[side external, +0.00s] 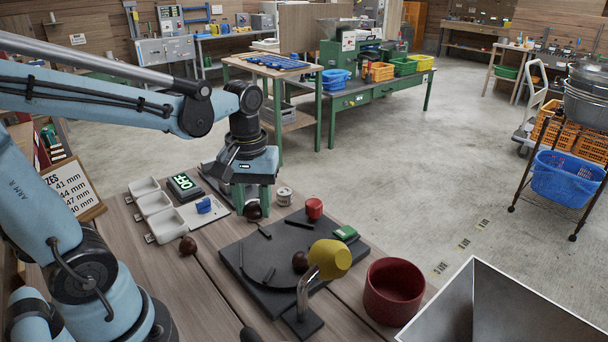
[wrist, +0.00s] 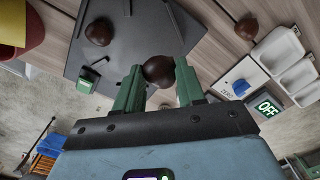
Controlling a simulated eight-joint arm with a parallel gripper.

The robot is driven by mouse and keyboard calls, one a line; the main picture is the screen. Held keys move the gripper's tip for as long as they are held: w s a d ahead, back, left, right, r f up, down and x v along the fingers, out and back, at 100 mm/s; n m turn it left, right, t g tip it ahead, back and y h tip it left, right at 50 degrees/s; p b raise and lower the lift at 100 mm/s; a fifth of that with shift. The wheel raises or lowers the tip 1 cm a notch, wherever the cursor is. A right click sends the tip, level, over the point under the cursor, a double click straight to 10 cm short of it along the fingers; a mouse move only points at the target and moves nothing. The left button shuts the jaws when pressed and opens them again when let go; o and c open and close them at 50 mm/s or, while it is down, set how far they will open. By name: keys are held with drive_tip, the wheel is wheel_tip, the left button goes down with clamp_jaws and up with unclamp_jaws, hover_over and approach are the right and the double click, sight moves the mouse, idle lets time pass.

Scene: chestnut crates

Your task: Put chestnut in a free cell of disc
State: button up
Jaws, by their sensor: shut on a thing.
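My gripper (side external: 252,206) has green fingers and is shut on a dark brown chestnut (side external: 253,212). In the wrist view the held chestnut (wrist: 158,71) sits between the fingertips. The gripper is above the table near the back left corner of a dark grey slab (side external: 240,257), which appears to be the disc. Thin black ribs divide its top. A third chestnut (side external: 188,245) lies on the table left of the slab.
A yellow head (side external: 330,258) on a bent metal stand rises at the slab's front. A red bowl (side external: 393,290) stands right of it. A red cylinder (side external: 314,208) and green block (side external: 346,233) are at the slab's far side. White trays (side external: 155,203) stand left.

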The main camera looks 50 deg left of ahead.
drive_tip(key=r, duration=0.2)
hover_over(294, 235)
drive_tip(key=shift+f, duration=5.2)
drive_tip(key=o, duration=1)
drive_tip(key=shift+f, duration=0.1)
